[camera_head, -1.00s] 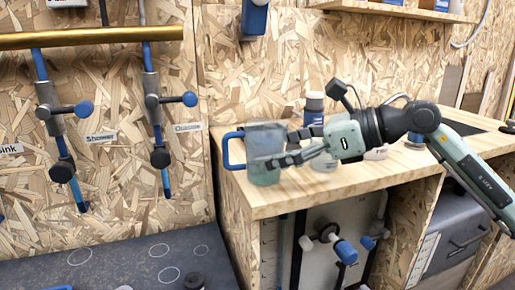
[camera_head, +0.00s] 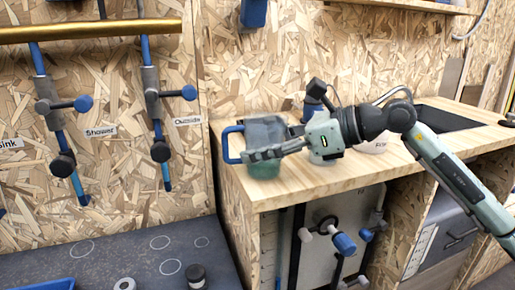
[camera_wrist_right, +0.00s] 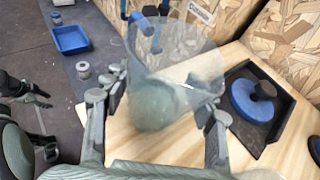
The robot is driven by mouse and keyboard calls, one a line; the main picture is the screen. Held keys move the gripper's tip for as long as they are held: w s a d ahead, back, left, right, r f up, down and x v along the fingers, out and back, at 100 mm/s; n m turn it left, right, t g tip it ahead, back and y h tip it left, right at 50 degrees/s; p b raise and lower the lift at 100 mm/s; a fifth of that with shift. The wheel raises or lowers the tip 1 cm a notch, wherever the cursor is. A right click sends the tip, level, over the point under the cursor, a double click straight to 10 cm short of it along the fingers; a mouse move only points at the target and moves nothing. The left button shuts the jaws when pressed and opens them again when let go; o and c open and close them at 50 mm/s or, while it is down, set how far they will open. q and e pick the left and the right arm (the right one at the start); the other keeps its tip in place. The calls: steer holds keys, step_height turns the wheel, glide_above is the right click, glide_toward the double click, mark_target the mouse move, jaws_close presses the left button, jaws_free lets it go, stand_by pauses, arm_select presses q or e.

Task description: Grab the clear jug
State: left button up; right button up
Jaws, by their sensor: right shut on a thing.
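The clear jug (camera_head: 266,132) stands upright on the left end of the wooden worktop (camera_head: 350,178) in the head view. Its blue handle (camera_head: 226,146) points left and its lower part looks greenish. My right gripper (camera_head: 262,154) is shut on the jug's body, reaching in from the right. The right wrist view shows the jug (camera_wrist_right: 178,52) between the two fingers of my right gripper (camera_wrist_right: 160,98). Dark finger-like parts of my other arm (camera_wrist_right: 35,100) show at the left edge there. My left gripper is outside the head view.
A blue disc-shaped thing (camera_wrist_right: 254,102) lies on a black tray to the right in the wrist view. Pipes with blue-handled valves (camera_head: 157,104) hang on the left wall.

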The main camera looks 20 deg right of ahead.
mark_target(263, 123)
steer(key=shift+r, duration=0.1)
steer(key=shift+r, duration=1.1)
step_height(263, 123, up, 2)
steer(key=s+a+r, duration=0.6)
steer(key=a, duration=0.4)
steer(key=shift+r, duration=0.3)
